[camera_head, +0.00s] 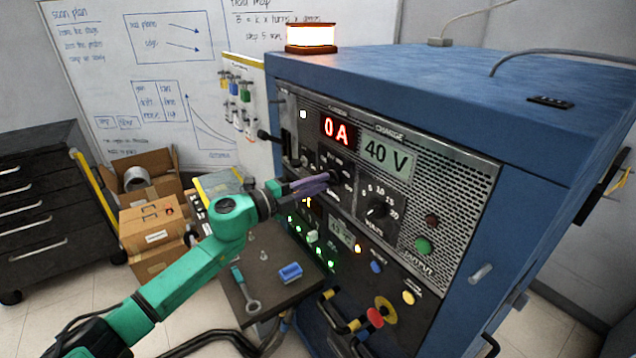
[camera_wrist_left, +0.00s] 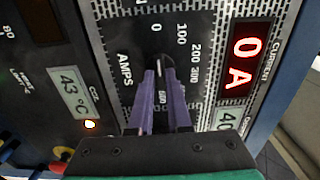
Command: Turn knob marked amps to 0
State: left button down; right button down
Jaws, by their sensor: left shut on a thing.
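The amps knob (camera_wrist_left: 163,66) is a dark knob on the black dial plate, beside the word AMPS in the left wrist view. A pale mark near its upper end appears to face the 0 side of the scale. My left gripper (camera_wrist_left: 164,80) has its two purple fingers on either side of the knob, shut on it. In the head view my left gripper (camera_head: 328,181) reaches the panel from the left and hides most of that knob. The red current display (camera_head: 337,131) reads 0 A; it also shows in the left wrist view (camera_wrist_left: 245,65). My right gripper is not in view.
The volts knob (camera_head: 377,211) sits right of my gripper, below the green 40 V display (camera_head: 389,160). Green and red buttons are farther right. A small table (camera_head: 262,308) with a wrench and blue block stands below my arm. A lit beacon (camera_head: 311,38) tops the blue cabinet (camera_head: 440,75).

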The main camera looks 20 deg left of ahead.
pick_arm(q)
jog(key=c, duration=0.9)
grip_release()
jog(key=shift+o, duration=0.2)
jog(key=b+v, duration=0.7)
jog(key=v, duration=0.7)
jog(key=shift+s+a, duration=0.2)
jog(key=shift+s, duration=0.05)
